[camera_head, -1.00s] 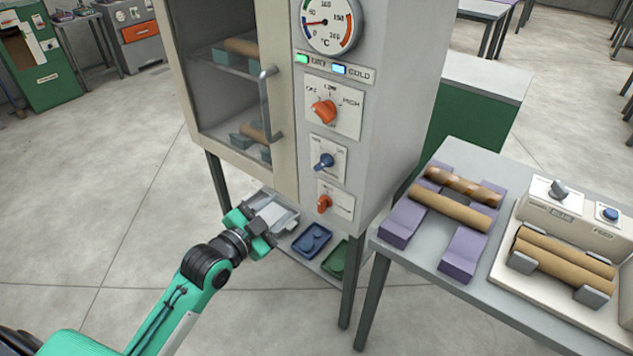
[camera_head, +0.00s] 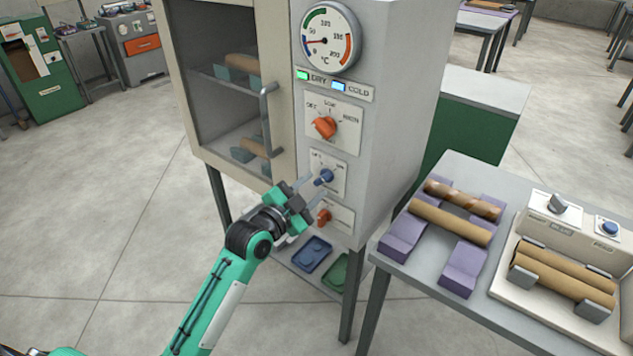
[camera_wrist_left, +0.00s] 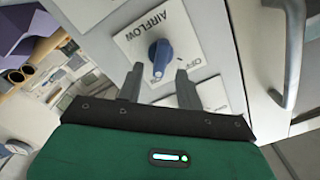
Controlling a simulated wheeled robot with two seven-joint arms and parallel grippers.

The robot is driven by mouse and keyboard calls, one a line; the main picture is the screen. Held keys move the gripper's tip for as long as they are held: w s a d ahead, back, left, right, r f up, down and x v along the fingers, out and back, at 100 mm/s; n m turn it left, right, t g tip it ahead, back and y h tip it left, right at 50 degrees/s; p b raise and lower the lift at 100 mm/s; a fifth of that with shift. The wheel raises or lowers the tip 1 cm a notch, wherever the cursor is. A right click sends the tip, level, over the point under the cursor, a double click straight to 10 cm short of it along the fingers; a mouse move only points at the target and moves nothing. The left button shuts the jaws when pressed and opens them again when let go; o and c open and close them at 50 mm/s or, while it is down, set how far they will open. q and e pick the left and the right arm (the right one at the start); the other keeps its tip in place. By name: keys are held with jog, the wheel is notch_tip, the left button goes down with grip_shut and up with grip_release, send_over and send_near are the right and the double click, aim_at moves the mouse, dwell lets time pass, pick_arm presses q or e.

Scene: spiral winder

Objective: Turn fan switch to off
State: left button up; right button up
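The fan switch is a blue knob (camera_head: 323,177) on a white plate, in the middle of the oven's control column. In the left wrist view the knob (camera_wrist_left: 160,58) sits on a plate that reads AIRFLOW, with an OFF mark beside it. Which mark the knob points to is hard to tell. My left gripper (camera_head: 310,188) is open in front of the plate, just below and left of the knob. In the left wrist view its fingers (camera_wrist_left: 159,72) stand on either side of the knob, with no clear contact. My right gripper is not in view.
The oven door handle (camera_head: 269,120) sticks out to the left. A table (camera_head: 400,270) with brown rolls stands at right.

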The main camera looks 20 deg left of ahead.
pick_arm(q)
jog(key=shift+x, duration=1.1)
grip_shut()
